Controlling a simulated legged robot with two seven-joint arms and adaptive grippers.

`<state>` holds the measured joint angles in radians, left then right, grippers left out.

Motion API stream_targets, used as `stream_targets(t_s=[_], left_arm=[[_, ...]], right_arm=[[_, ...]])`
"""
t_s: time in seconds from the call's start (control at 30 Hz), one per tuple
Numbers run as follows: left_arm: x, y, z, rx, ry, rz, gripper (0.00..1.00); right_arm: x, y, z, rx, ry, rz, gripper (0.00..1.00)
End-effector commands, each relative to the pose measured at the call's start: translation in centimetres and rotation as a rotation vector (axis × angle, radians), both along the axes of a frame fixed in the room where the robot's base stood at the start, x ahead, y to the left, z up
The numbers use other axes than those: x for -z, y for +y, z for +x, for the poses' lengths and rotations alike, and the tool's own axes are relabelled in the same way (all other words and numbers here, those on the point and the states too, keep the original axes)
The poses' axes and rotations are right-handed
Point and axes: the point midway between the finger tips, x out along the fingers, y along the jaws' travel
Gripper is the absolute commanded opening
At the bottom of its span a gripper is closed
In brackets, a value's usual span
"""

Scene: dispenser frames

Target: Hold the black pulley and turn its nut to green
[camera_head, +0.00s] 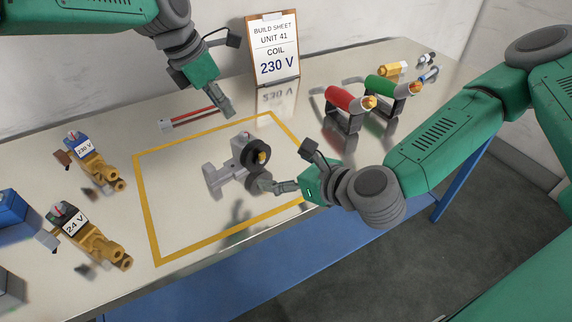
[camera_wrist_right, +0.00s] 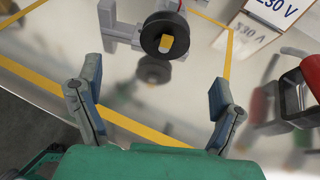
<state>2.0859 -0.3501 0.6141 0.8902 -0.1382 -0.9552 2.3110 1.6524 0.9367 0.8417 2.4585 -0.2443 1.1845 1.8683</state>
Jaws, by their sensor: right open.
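The black pulley (camera_head: 250,152) sits on a grey bracket (camera_head: 214,178) inside the yellow-outlined area. Its brass-coloured nut (camera_head: 262,157) is at the middle of the pulley face. The right wrist view also shows the pulley (camera_wrist_right: 150,40) and the nut (camera_wrist_right: 166,43). A small red spot (camera_head: 245,134) shows above the pulley. My right gripper (camera_wrist_right: 155,95) is open and empty, its fingers apart, short of the pulley on its nut side. My left gripper (camera_head: 228,112) hangs above and behind the pulley, clear of it; its finger gap cannot be made out.
A build sheet (camera_head: 274,50) reading 230 V stands at the back. Red (camera_head: 343,98) and green (camera_head: 383,87) handled tools rest in stands at right. Valves marked 230 V (camera_head: 95,160) and 24 V (camera_head: 90,237) lie at left. A red rod (camera_head: 190,118) lies behind the yellow outline (camera_head: 146,210).

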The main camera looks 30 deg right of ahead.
Motion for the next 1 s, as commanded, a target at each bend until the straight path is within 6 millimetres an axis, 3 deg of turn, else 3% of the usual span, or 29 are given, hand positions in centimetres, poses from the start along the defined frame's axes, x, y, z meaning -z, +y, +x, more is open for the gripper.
stream_targets(t_s=[0.27,0.7,1.0], left_arm=[[0.1,-0.2,0.0,0.001,0.001,0.003,0.34],[0.0,-0.1,0.0,0.001,0.0,0.001,0.34],[0.1,-0.2,-0.1,0.001,0.0,0.002,0.34]], right_arm=[[0.8,0.1,2.3,0.029,0.004,0.033,0.87],[4.0,2.5,9.7,0.027,0.003,0.03,0.87],[5.1,3.1,12.1,0.028,0.003,0.031,0.87]])
